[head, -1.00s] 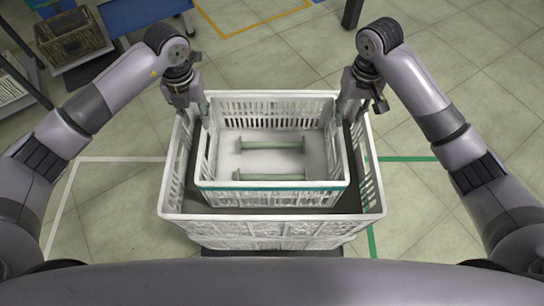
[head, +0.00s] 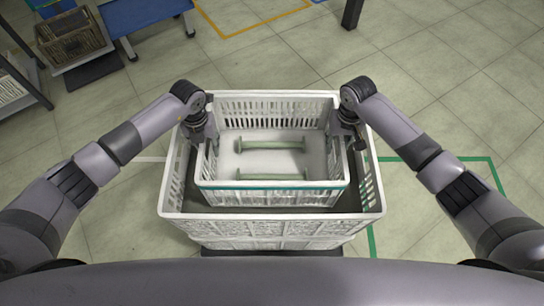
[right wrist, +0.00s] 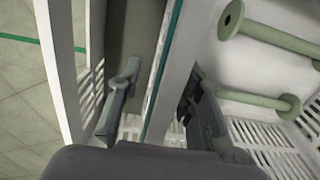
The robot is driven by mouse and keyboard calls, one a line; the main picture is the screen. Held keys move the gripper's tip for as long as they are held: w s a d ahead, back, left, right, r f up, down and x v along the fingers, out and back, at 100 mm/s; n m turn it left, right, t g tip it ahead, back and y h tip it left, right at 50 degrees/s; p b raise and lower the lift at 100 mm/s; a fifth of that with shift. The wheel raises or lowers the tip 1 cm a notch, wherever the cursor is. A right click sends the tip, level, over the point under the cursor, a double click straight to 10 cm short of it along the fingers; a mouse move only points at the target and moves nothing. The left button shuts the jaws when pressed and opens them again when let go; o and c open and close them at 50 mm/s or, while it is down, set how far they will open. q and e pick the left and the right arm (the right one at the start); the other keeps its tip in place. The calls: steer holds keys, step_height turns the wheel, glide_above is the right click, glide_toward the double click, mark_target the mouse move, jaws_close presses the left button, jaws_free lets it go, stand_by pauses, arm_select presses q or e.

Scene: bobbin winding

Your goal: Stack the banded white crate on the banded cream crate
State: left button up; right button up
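A small white crate with a teal band (head: 270,188) sits inside the outline of a larger white crate (head: 285,217) and holds two pale green bobbins, one (head: 268,144) behind the other (head: 272,177). I cannot make out a separate banded cream crate. My right gripper (right wrist: 160,95) straddles the small crate's right wall, one finger outside in the gap to the large crate, the other inside; its fingers stand apart. In the head view it is mostly hidden under its wrist. My left gripper (head: 210,142) is at the small crate's left wall, its fingers largely hidden by the wrist.
The large crate stands on a dark base near my front. A blue table (head: 145,12) and a shelf with a brown basket (head: 75,38) are at the upper left. Green (head: 440,158) and orange (head: 265,22) lines mark the tiled floor. The floor to the right is open.

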arm_select(q)
steer(key=shift+c, duration=0.3)
arm_select(e)
steer(key=shift+c, duration=0.3)
arm_select(q)
jaws_close()
arm_select(e)
jaws_close()
arm_select(q)
steer(key=shift+r, duration=0.1)
arm_select(e)
steer(key=shift+r, duration=0.1)
